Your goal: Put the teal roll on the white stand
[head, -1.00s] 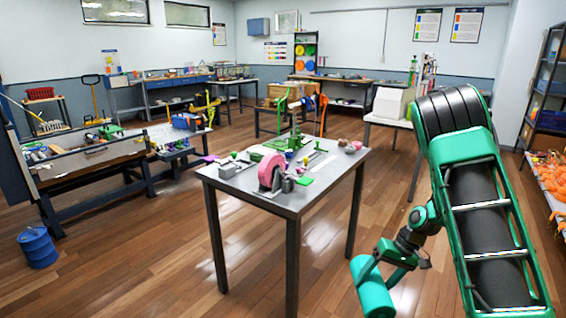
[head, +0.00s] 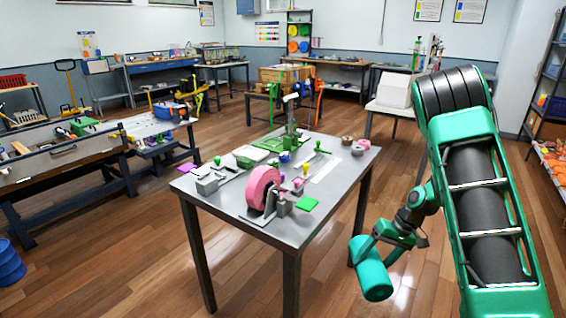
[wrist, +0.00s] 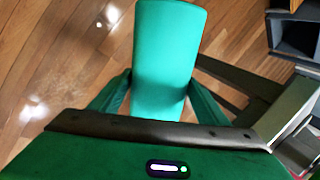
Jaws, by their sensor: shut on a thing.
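The teal roll (head: 371,270) is a smooth cylinder, held in the air over the floor to the right of the grey table. My gripper (head: 385,238) is shut on it. In the wrist view the roll (wrist: 168,45) lies between the two green fingers of my gripper (wrist: 160,92) and sticks out beyond them. A pink roll (head: 262,186) sits upright on a small pale holder (head: 256,220) at the near edge of the table. I cannot tell for sure which thing is the white stand.
The grey table (head: 235,208) carries several small parts, a green press-like tool (head: 291,118) and tape rolls (head: 361,145). A white box (head: 394,90) stands on a bench behind. A shelf rack (head: 545,105) is at the right.

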